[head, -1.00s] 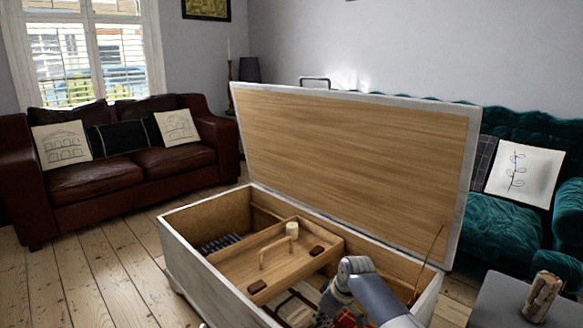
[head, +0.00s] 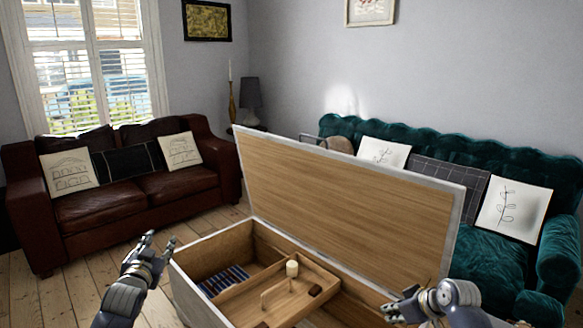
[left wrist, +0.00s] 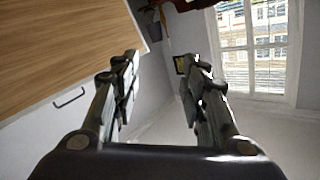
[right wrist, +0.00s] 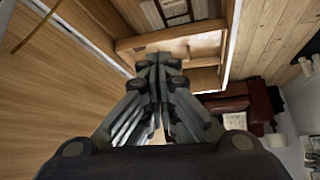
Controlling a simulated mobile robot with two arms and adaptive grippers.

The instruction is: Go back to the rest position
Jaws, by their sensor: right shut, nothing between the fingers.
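My left gripper (head: 150,255) is to the left of the open chest, above the floor. Its fingers are apart with nothing between them in the left wrist view (left wrist: 160,80). My right gripper (head: 405,308) is over the right end of the chest, in front of the raised lid. In the right wrist view its fingers meet (right wrist: 158,70) and hold nothing. The chest (head: 190,292) is open, with its wooden-faced lid (head: 345,205) leaning back. A wooden tray (head: 310,304) with a handle sits inside, and a pale candle (head: 292,268) stands on it.
A brown leather sofa (head: 110,205) stands at the left under the window. A teal sofa (head: 490,245) with cushions stands behind the chest at the right. Floorboards (head: 80,290) are clear at the left front.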

